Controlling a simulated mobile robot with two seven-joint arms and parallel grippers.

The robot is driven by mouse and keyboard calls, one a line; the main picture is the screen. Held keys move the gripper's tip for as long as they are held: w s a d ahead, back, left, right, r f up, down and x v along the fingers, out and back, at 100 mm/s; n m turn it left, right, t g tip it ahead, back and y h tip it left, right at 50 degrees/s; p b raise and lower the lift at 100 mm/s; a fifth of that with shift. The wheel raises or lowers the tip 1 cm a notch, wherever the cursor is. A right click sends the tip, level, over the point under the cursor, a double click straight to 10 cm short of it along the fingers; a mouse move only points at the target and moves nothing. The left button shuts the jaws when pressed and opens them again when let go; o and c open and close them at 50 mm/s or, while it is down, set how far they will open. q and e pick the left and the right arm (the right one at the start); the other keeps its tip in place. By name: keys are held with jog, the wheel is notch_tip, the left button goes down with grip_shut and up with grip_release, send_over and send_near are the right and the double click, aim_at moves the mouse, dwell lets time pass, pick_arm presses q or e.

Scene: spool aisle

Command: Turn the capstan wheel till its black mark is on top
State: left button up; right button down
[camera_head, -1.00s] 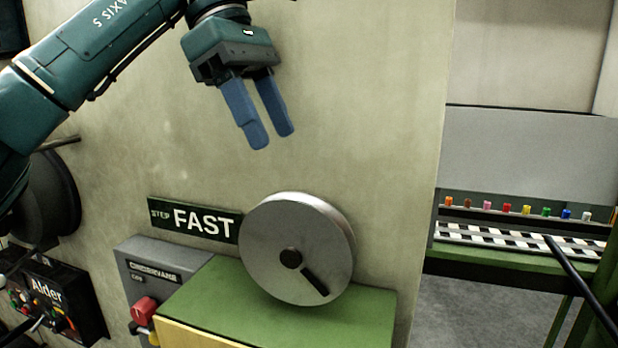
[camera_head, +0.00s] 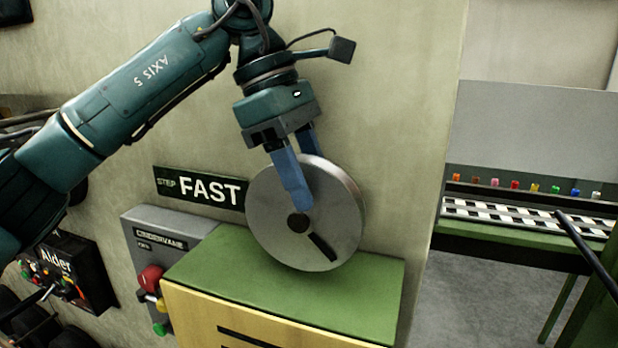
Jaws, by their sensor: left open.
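The capstan wheel (camera_head: 270,230) is a grey metal disc with a dark hub, standing upright above a green-topped cabinet. Its black mark (camera_head: 322,246) is a bar running from near the hub to the lower right. My left gripper (camera_head: 308,182) is open and points down at the top of the wheel. One blue finger is in front of the wheel's face, with its tip just above the hub. The other finger is partly hidden behind the wheel's upper rim. I cannot tell whether either finger touches the wheel. My right gripper is not in view.
The green cabinet top (camera_head: 290,290) lies below the wheel. A FAST sign (camera_head: 200,188) is on the wall at left, above a grey control box (camera_head: 165,222) with a red knob. A bench (camera_head: 530,225) with small coloured pieces stands at right, beyond the wall's edge.

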pick_arm(q)
jog(key=shift+d+f, duration=0.1)
jog(key=shift+f, duration=0.2)
jog(key=shift+c, duration=0.3)
grip_shut()
